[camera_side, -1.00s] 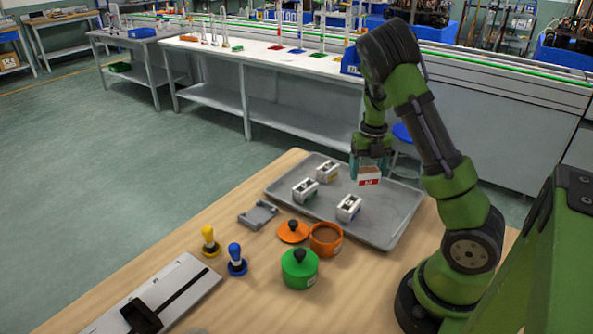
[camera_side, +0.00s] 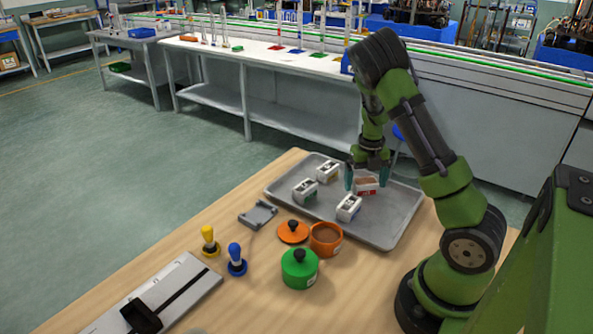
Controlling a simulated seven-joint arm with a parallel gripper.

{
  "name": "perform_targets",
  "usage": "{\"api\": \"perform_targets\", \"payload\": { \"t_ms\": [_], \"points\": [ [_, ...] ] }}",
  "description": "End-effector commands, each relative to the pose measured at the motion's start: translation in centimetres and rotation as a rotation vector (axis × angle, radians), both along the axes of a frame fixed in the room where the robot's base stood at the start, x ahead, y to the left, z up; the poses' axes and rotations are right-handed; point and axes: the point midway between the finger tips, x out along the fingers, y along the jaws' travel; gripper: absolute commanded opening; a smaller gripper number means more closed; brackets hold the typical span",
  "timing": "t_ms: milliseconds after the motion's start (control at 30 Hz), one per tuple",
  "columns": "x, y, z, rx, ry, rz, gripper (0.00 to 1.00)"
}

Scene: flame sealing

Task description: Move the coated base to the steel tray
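The fingers partly flank the block's ends.
An open orange pot (camera_side: 326,240), an orange lid (camera_side: 292,232), a green pot (camera_side: 299,270), two stamps, a grey fixture (camera_side: 258,214) and a flat device (camera_side: 165,297) are nearby.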

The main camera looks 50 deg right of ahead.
Motion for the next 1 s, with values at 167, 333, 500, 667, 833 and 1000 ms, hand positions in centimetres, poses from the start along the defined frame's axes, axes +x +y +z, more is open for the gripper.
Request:
{"api": "perform_targets", "payload": {
  "t_ms": [167,333,500,667,833,1000],
  "points": [
    [0.0,0.0,0.0,0.000,0.000,0.000,0.98],
    [0.1,0.0,1.2,-0.001,-0.004,0.001,0.98],
    [0.2,0.0,4.5,-0.002,-0.006,0.003,0.98],
    [0.1,0.0,8.1,-0.002,-0.005,0.001,0.98],
    [0.1,0.0,10.9,-0.001,-0.004,0.001,0.98],
    [0.1,0.2,12.2,0.005,-0.006,0.018,0.98]
  ]
}}
